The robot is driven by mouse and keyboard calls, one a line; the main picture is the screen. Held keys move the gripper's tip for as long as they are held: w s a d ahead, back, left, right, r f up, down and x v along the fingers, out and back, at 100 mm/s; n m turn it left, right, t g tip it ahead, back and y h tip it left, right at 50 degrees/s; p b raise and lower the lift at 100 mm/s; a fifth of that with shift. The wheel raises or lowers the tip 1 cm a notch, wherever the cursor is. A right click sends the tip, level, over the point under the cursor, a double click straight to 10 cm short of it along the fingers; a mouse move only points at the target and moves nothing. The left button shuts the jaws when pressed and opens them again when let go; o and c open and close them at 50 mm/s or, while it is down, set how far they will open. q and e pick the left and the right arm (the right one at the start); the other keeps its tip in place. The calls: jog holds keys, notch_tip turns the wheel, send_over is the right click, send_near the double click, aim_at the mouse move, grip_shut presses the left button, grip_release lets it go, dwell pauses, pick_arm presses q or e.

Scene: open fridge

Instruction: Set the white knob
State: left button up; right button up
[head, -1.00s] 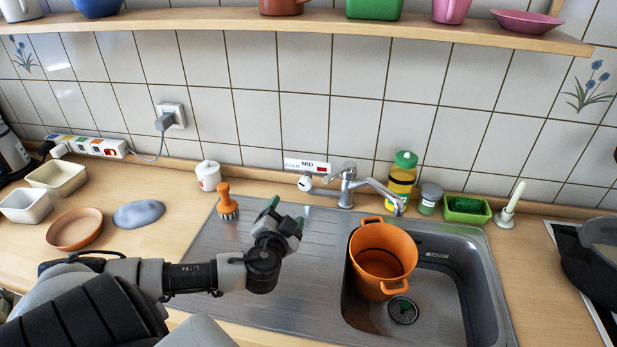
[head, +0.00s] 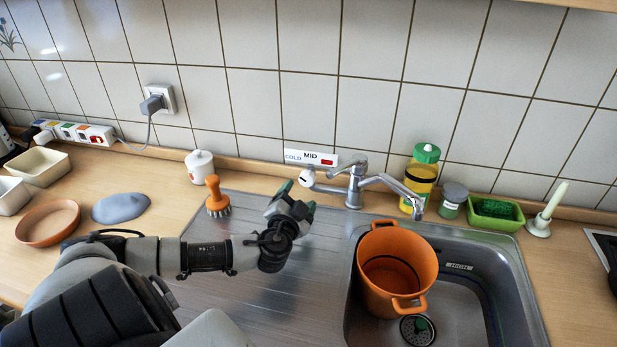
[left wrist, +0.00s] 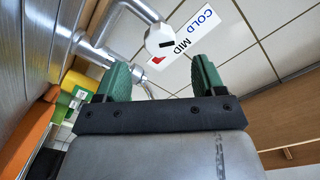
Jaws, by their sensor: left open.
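The white knob (head: 307,178) sits on the left end of the chrome faucet (head: 354,188), under a wall label (head: 311,158) reading COLD, MID and a red patch. In the left wrist view the white knob (left wrist: 160,40) has a short dark mark on its face, and the label (left wrist: 193,32) is beside it. My left gripper (head: 297,197) is open and empty, just below and left of the knob in the head view. In the left wrist view its green fingers (left wrist: 163,75) are spread, with the knob beyond them and not touching. My right gripper is out of view.
An orange pot (head: 397,270) stands in the sink (head: 465,290) under the spout. An orange brush (head: 215,197) and a white jar (head: 200,167) stand left of the faucet. A yellow bottle (head: 420,180) and small jar (head: 452,201) stand right. The drainboard is mostly clear.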

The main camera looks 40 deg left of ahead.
aim_at(306, 182)
pick_arm(q)
jog(key=p+x, duration=0.1)
jog(key=x, duration=0.7)
jog(key=shift+w+a, duration=0.1)
jog(key=shift+w, duration=0.1)
jog(key=c, duration=0.9)
